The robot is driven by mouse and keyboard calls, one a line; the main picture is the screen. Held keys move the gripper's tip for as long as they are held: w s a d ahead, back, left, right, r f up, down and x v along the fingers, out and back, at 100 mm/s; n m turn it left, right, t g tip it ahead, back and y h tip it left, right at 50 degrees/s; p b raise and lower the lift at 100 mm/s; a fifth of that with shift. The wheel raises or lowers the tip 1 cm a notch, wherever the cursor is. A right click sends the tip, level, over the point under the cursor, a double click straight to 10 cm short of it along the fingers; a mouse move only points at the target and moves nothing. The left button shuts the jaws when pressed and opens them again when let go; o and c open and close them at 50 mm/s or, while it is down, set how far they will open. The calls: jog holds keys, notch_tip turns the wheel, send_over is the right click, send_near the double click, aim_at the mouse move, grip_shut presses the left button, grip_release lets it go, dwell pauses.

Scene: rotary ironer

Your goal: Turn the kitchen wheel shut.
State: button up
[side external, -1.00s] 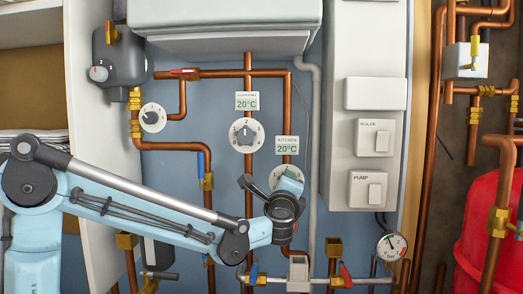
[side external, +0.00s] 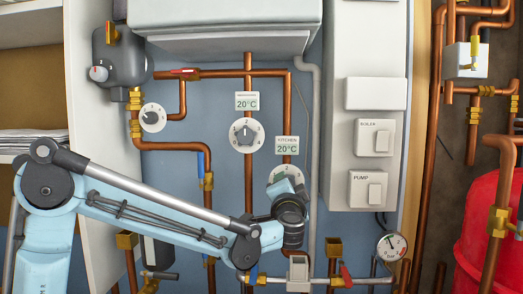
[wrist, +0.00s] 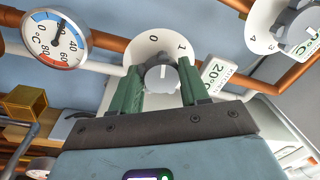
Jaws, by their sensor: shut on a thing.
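The kitchen wheel is a grey knob (wrist: 161,79) on a round white dial (wrist: 150,44) marked 0 and 1, below the KITCHEN 20°C label (side external: 286,145). In the side view only part of the dial (side external: 277,173) shows; my gripper (side external: 290,186) covers the knob. In the wrist view the green fingers of my gripper (wrist: 160,72) stand on either side of the knob and are shut on it. A short white mark on the knob points roughly between 0 and 1; its exact angle is hard to tell.
Another dial with a grey knob (side external: 246,132) is up and left of the kitchen wheel. Copper pipes (side external: 287,100) run close by. A thermometer (wrist: 56,39) is near the fingers in the wrist view. A pressure gauge (side external: 391,246) and valves sit lower right.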

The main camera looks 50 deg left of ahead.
jog(key=shift+d+n+y, duration=0.1)
jog(key=shift+n+y, duration=0.2)
jog(key=shift+n, duration=1.5)
jog(key=o, duration=1.1)
jog(key=v, duration=1.2)
jog(key=shift+d+r, duration=0.1)
jog(key=shift+r, duration=0.1)
